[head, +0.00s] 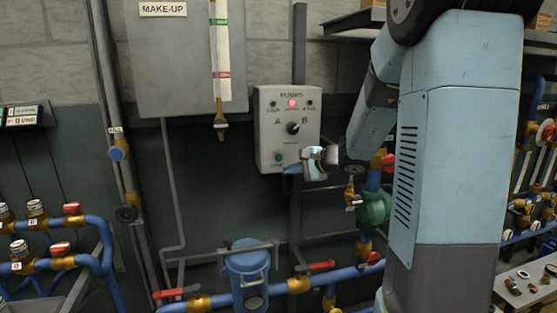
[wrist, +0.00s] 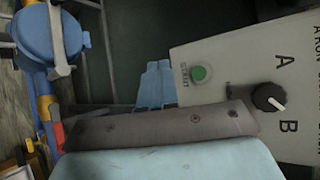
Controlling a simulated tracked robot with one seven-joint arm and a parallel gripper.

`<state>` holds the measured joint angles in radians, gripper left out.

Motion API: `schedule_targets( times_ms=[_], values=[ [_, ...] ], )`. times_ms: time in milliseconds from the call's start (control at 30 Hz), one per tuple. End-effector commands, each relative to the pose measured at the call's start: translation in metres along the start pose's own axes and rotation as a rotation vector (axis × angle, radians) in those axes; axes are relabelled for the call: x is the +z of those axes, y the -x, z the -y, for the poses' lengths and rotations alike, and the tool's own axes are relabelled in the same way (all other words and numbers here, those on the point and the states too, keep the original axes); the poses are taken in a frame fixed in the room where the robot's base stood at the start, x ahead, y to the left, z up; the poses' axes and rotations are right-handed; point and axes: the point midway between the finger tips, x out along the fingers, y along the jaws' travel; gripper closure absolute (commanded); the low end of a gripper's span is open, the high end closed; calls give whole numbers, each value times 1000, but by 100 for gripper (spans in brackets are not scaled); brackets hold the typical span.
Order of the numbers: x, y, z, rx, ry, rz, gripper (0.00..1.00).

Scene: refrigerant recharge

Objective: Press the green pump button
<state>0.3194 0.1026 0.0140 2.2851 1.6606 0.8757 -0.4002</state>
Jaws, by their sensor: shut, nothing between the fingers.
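The green button (head: 278,157) sits at the lower left of the grey pump control box (head: 301,88) on the wall. It also shows in the wrist view (wrist: 199,73), uncovered, with a START label beside it. My gripper (head: 288,170) is just below the button in the head view, partly over the box's lower edge. In the wrist view its blue fingers (wrist: 158,68) are together and empty, with the button just to their right. A gap shows between the fingers and the button; the depth between them is hard to tell.
The box carries a black A/B selector knob (head: 293,128), its pointer toward B, and a lit red lamp (head: 292,102). Blue pipes and a blue canister (head: 248,266) stand below. A grey make-up panel (head: 163,60) hangs to the left. A green valve body (head: 373,208) is at right.

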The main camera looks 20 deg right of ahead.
Motion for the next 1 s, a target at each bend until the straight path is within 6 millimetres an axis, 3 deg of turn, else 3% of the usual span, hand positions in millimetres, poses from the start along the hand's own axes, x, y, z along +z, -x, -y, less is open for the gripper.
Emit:
schedule_targets(
  times_ms=[600, 1000],
  values=[
    [-35, -48, 35, 0, 1, 1, 100],
    [-41, -55, 41, -1, 0, 0, 100]
  ],
)
